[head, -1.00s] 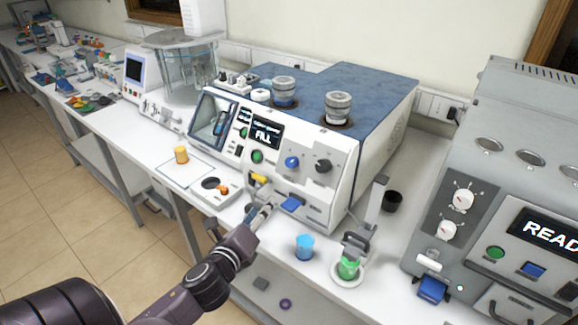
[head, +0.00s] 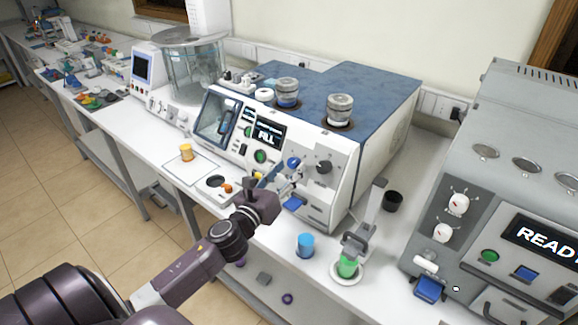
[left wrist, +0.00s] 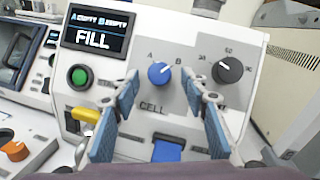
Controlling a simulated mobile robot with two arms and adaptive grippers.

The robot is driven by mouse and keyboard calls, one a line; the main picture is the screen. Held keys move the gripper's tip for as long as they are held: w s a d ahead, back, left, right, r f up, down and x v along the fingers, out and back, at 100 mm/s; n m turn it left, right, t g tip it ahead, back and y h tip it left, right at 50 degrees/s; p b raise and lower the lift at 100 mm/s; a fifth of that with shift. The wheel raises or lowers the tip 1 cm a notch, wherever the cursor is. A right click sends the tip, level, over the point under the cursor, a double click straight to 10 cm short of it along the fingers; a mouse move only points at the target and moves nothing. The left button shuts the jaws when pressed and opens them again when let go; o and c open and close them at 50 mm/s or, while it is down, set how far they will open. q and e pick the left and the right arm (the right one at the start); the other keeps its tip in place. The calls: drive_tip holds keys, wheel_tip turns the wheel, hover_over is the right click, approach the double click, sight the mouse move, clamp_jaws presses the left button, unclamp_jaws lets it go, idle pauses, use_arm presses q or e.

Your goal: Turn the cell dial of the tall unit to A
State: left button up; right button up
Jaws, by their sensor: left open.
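The cell dial (left wrist: 160,73) is a small blue knob between the letters A and B, above the word CELL, in the left wrist view. Its mark seems to point up and right, towards B, but is small. In the head view the dial (head: 293,162) is on the front of the white unit (head: 340,185) with a blue top. My left gripper (left wrist: 165,105) is open and empty, its blue-padded fingers on either side below the dial, apart from it. In the head view the left gripper (head: 282,183) is in front of that panel. My right gripper is not in view.
A black dial (left wrist: 228,70) is right of the cell dial. A green button (left wrist: 79,77), a yellow lever (left wrist: 86,115) and a blue tab (left wrist: 168,148) are also close by.

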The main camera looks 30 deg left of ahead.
use_arm(q)
drive_tip(key=shift+w, duration=0.3)
clamp_jaws()
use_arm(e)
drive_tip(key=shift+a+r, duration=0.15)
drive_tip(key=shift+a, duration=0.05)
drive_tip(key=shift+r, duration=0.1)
